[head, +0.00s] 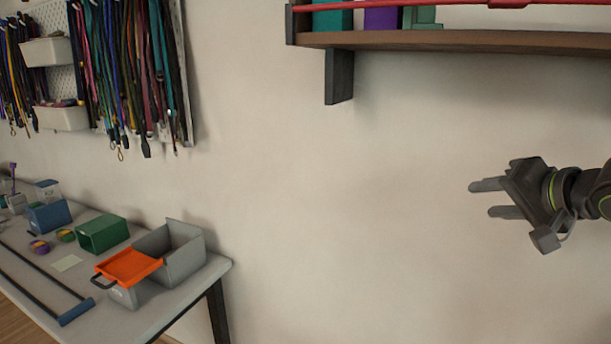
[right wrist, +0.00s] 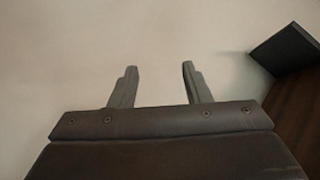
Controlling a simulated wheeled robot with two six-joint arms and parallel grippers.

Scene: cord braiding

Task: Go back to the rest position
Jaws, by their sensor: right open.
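My right gripper (head: 488,198) is at the right of the head view, raised in front of the bare wall and below the shelf. Its two fingers point left, stand apart and hold nothing. In the right wrist view the open fingers (right wrist: 153,85) show with only plain wall between and beyond them. My left gripper is in neither view.
A wooden shelf (head: 470,40) with a dark bracket (head: 339,77) is above the right gripper. A table (head: 190,297) at lower left bears a grey box (head: 183,262), an orange tray (head: 128,266) and a green box (head: 103,234). Cords (head: 125,70) hang at upper left. The middle is clear.

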